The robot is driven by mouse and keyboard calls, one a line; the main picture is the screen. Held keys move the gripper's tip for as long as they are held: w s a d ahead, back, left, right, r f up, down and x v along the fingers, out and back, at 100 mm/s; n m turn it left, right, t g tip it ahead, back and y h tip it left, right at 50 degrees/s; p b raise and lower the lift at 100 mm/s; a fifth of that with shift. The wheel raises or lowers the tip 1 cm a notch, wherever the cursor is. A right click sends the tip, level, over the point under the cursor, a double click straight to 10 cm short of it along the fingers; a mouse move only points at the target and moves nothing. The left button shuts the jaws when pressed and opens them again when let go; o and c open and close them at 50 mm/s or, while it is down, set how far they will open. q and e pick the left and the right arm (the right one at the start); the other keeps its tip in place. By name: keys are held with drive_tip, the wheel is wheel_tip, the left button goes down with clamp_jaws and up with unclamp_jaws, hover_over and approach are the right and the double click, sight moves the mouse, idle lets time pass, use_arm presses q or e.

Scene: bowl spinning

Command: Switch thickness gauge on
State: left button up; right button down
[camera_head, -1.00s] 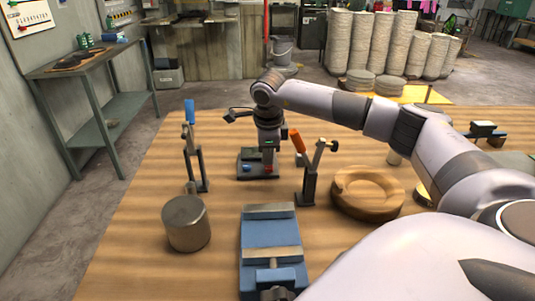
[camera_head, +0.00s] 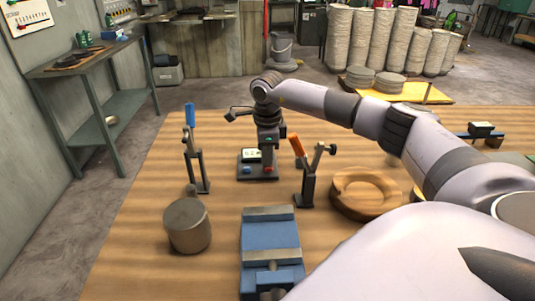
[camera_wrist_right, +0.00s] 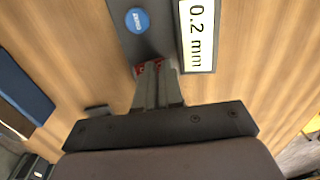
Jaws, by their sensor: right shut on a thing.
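The thickness gauge (camera_head: 244,177) is a dark box with a display, a blue button and a red button, standing on the wooden table. Its display (camera_head: 251,155) is lit; in the right wrist view the display (camera_wrist_right: 197,35) reads 0.2 mm. The blue button (camera_wrist_right: 137,20) is uncovered. My right gripper (camera_wrist_right: 150,70) points down at the gauge, its fingers together with red showing at their tips, where the red button (camera_head: 269,169) is. The fingers partly hide that button in the wrist view. My left gripper is not in view.
Two clamps with a blue handle (camera_head: 190,115) and an orange handle (camera_head: 298,146) stand left and right of the gauge.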

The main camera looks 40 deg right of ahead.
sight(267, 169)
drive_tip(key=shift+s+f, duration=0.2)
drive_tip(key=shift+f, duration=0.3)
drive_tip(key=shift+s+a+p, duration=0.35)
drive_tip(key=shift+a, duration=0.05)
drive_tip(key=shift+a+f, duration=0.2)
drive_tip(key=shift+s, duration=0.1)
drive_tip(key=shift+r, duration=0.3)
wheel_tip(267, 169, up, 6)
drive_tip(key=p, duration=0.4)
drive_tip(key=shift+f, duration=0.25)
wheel_tip(267, 169, up, 9)
drive_tip(key=b, duration=0.1)
drive_tip(key=shift+s+a+b, duration=0.2)
drive_tip(key=shift+s+b, duration=0.1)
drive_tip(key=shift+b, duration=0.05)
